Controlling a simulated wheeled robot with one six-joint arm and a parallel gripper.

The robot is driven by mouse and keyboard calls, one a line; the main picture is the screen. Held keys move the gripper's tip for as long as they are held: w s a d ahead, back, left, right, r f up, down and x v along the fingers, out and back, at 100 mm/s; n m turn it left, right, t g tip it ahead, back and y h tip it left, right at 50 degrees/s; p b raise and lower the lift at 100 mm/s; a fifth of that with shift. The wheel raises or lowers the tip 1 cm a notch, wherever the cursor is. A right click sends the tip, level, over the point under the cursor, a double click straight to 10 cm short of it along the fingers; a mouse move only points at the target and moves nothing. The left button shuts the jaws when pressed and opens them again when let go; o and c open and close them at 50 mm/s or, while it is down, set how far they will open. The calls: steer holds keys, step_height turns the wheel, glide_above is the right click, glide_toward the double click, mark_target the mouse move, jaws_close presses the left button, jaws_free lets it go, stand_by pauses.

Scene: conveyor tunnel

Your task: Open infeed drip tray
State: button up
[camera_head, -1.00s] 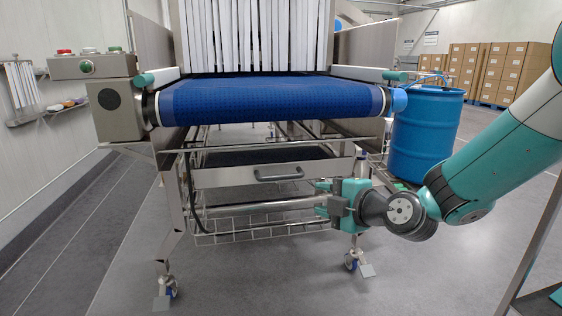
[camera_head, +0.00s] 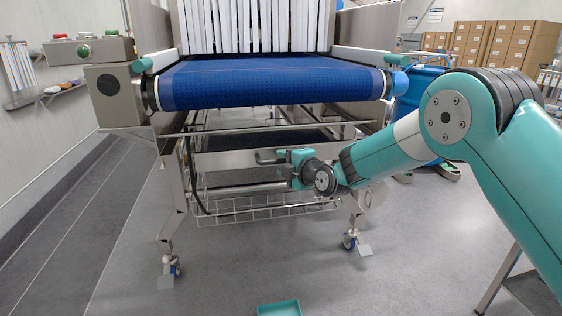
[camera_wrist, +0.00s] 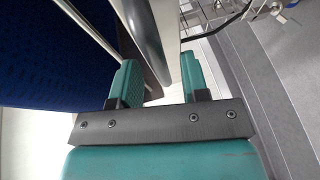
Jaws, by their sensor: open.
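The infeed drip tray's grey metal front panel (camera_head: 225,162) sits under the blue conveyor belt, with a bar handle (camera_head: 262,153) on its face. The tray appears shut in its frame. My gripper (camera_head: 282,162) is at the right part of the handle and hides some of it. In the wrist view, the two teal fingers (camera_wrist: 158,65) are apart. A rounded grey bar, apparently the handle (camera_wrist: 146,40), reaches into the space between them. I cannot tell whether either finger touches it.
The blue belt (camera_head: 265,82) overhangs the tray. A wire basket rack (camera_head: 265,208) lies below it, between castored legs (camera_head: 350,240). A blue drum (camera_head: 418,95) stands behind my arm at right.

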steer(key=shift+x, duration=1)
